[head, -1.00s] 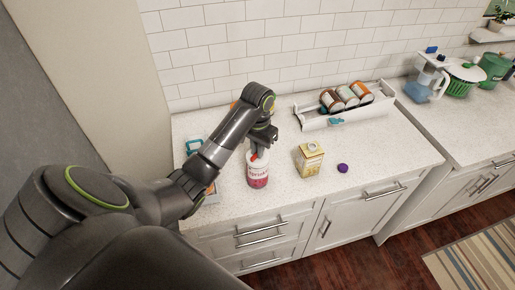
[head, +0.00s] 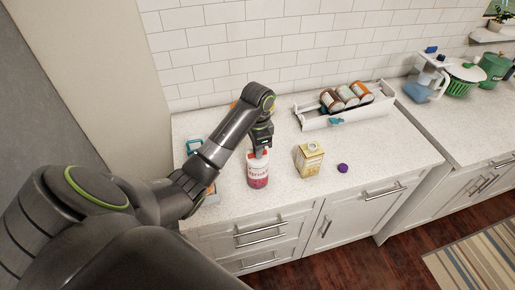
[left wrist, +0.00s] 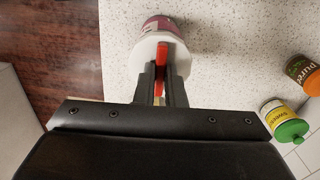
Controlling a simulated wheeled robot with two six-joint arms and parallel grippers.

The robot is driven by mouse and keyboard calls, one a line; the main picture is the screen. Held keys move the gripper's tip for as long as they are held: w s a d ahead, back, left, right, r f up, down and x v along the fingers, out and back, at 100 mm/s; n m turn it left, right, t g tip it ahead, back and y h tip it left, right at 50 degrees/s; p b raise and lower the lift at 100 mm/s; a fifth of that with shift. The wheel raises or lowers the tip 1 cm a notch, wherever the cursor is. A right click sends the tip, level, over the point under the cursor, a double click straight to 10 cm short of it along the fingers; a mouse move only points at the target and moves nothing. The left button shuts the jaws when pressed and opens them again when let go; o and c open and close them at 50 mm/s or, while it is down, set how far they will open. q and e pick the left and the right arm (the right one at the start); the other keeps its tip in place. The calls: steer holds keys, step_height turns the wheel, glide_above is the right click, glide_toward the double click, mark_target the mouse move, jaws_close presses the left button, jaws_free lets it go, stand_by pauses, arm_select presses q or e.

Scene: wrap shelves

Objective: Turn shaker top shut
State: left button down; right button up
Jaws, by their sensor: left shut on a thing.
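The shaker (head: 258,177), white above and pink-red below, stands upright near the counter's front edge. In the left wrist view the shaker (left wrist: 160,24) shows from above, with its white lid and a red piece (left wrist: 162,62) on top. My left gripper (head: 260,153) points down at the top of the shaker. In the left wrist view my left gripper (left wrist: 161,80) has its two fingers on either side of the red piece, shut on it. My right gripper is in neither view.
A yellow carton (head: 309,159) and a purple ball-like thing (head: 342,168) stand to the right. Behind them a white rack (head: 345,118) holds several cans. A pitcher (head: 425,80) stands further right. In the left wrist view a green-topped shaker (left wrist: 286,122) lies at right.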

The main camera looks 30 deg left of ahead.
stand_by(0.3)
arm_select(q)
steer(key=c, duration=1.5)
jaws_free()
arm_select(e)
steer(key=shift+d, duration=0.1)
